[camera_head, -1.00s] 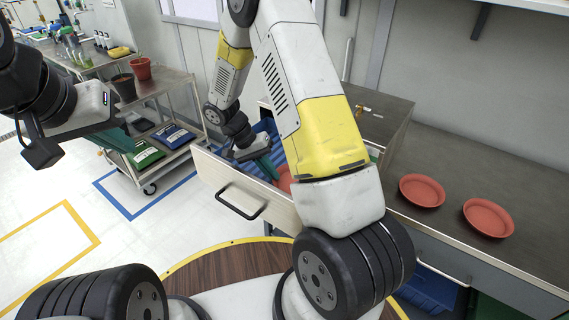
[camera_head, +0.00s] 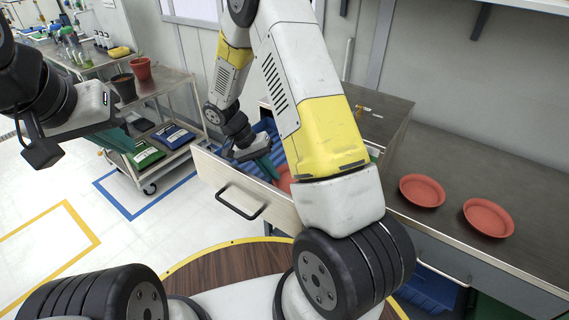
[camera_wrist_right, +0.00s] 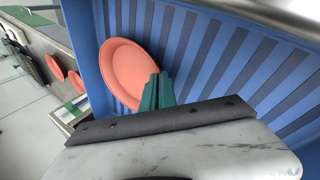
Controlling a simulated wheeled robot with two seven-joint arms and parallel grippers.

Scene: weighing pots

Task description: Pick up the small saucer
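The small saucer (camera_wrist_right: 126,68), a round terracotta-orange dish, is in the blue-lined open drawer. In the head view only a part of it (camera_head: 284,179) shows beside my right arm. My right gripper (camera_wrist_right: 157,92) reaches into the drawer; its green fingers are close together at the saucer's rim and seem closed on it. In the head view the right gripper (camera_head: 267,168) is partly hidden by the drawer and arm. My left gripper (camera_head: 114,139) hangs at the left, away from the saucer; its dark green fingers barely show.
The drawer front (camera_head: 240,193) stands pulled out with a metal handle. Two other orange saucers (camera_head: 422,190) (camera_head: 488,217) lie on the dark countertop (camera_head: 455,160) at right. A cart (camera_head: 165,85) with pots is at back left. The floor at left is clear.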

